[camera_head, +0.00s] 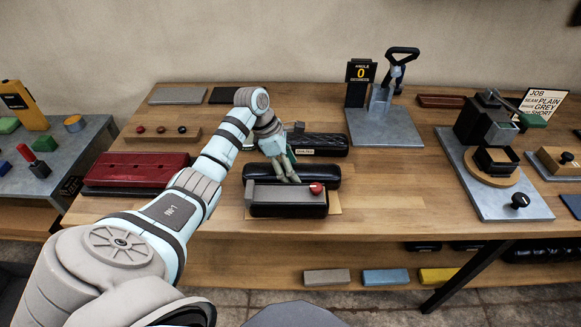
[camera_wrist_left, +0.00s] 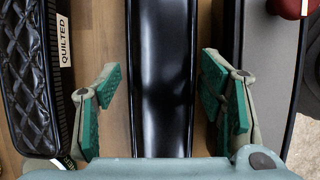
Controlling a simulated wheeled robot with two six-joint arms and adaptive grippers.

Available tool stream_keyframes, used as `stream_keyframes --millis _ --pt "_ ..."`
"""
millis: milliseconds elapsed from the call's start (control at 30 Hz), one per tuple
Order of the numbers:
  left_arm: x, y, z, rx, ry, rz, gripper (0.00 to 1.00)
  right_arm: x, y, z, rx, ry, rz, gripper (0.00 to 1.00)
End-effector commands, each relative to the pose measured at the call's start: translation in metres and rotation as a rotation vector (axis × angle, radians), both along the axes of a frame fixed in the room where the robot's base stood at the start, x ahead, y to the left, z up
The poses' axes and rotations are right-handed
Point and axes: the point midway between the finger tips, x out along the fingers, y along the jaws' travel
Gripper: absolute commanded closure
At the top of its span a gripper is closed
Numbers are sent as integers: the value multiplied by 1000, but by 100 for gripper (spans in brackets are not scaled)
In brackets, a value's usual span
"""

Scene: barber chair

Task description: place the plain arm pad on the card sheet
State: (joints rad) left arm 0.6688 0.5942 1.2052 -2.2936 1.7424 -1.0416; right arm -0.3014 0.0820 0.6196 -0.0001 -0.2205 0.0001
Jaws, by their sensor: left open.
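The plain arm pad (camera_head: 318,171) is a smooth, glossy black bar lying on the wooden bench. It also shows in the left wrist view (camera_wrist_left: 164,60), running down the middle between my fingers. My left gripper (camera_head: 287,172) is open over the pad, with one finger to each side (camera_wrist_left: 162,105) and visible gaps between pad and fingers. In the head view the gripper hides part of the pad. A tan sheet (camera_head: 335,202) shows under the black block in front; I cannot tell if it is the card sheet. My right gripper is not in view.
A quilted black pad (camera_head: 325,141) lies just behind. A black block with a grey top (camera_head: 275,194) and red knob is close in front. A dark red case (camera_head: 135,170) lies left. Metal fixtures stand at back and right. The bench's right-centre (camera_head: 390,185) is clear.

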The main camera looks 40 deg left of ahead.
Motion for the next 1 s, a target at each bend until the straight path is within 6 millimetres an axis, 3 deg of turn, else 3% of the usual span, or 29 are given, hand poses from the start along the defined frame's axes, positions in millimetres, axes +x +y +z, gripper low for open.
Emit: stream_keyframes --millis 100,500,633,1000 --pt "0 0 19 1 -1 0 37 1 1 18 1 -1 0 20" --pt "-24 33 111 1 -2 2 37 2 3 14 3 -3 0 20" --pt "-27 36 122 0 -1 0 37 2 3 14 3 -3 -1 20" --pt "-28 37 122 0 0 0 37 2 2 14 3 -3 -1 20"
